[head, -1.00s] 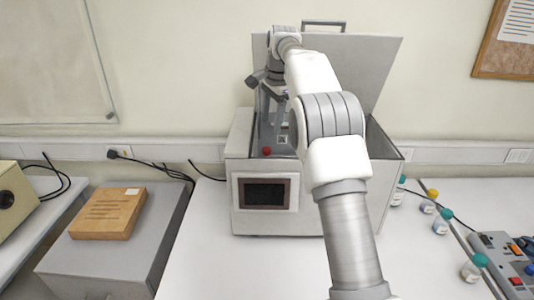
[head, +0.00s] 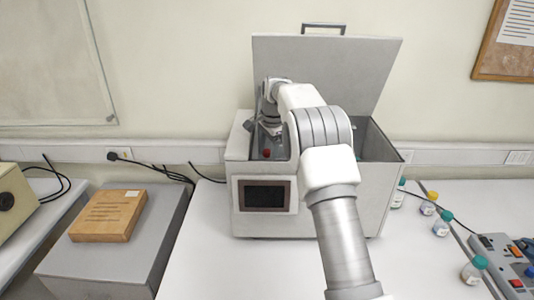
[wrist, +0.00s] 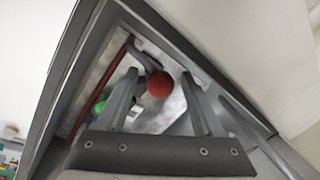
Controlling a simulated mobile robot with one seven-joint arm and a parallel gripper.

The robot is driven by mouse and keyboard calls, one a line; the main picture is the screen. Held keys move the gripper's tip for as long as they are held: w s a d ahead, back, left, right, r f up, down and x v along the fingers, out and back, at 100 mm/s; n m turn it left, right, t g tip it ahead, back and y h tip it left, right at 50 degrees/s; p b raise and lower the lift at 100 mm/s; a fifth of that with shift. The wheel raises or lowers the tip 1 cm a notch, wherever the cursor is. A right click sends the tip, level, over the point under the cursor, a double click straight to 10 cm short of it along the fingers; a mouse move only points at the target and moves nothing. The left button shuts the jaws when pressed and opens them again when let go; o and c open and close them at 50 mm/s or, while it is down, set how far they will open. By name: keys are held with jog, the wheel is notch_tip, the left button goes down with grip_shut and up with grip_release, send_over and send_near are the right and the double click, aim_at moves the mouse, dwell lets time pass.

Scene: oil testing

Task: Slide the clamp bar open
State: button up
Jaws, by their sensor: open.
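A red ball knob (head: 266,153) shows inside the open grey box-shaped machine (head: 310,190), near its front left. In the wrist view the red knob (wrist: 160,84) sits between the two fingers of my gripper (wrist: 159,76). The fingers are spread, with a gap on each side of the knob, so my gripper is open. I cannot tell how deep the knob lies between them. A grey metal piece (wrist: 140,55) runs to the knob; it may be the clamp bar. In the head view my fingertips are hidden inside the machine.
The machine's lid (head: 340,65) stands raised behind it. Metal walls surround my gripper closely. A dark red rod (wrist: 100,92) and a green round thing (wrist: 101,106) lie left of the fingers in the wrist view. Small bottles (head: 441,225) stand right of the machine.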

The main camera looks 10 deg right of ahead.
grip_shut()
dwell(1.3)
